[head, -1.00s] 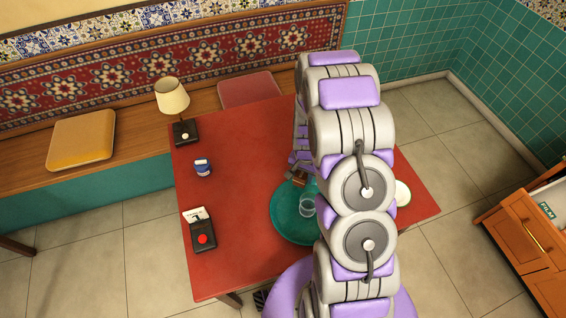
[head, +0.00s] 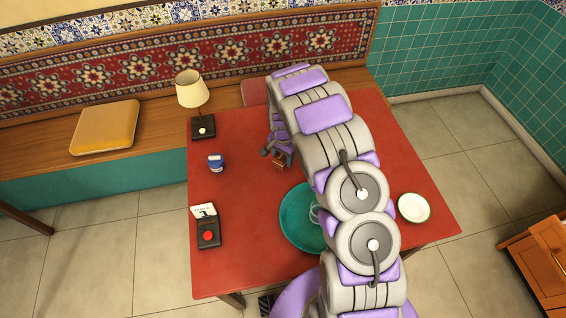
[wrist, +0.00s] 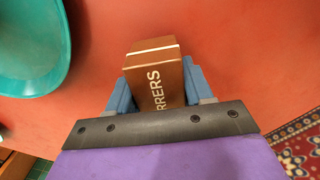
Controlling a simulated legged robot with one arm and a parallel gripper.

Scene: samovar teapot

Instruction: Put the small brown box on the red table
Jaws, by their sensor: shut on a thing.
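The small brown box (wrist: 156,78), with pale lettering, sits between the blue fingers of my gripper (wrist: 155,92) in the wrist view. In the head view the box (head: 280,160) is small and partly hidden by my gripper (head: 277,156). My gripper is shut on it over the red table (head: 245,215). The red table top also fills much of the wrist view (wrist: 240,50). I cannot tell whether the box touches the table.
A teal tray (head: 293,228) with a glass (head: 315,214) is partly behind my arm. A white plate (head: 413,207), blue tin (head: 216,163), lamp (head: 192,90) and black device with a red button (head: 208,234) stand on the table. Its left middle is clear.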

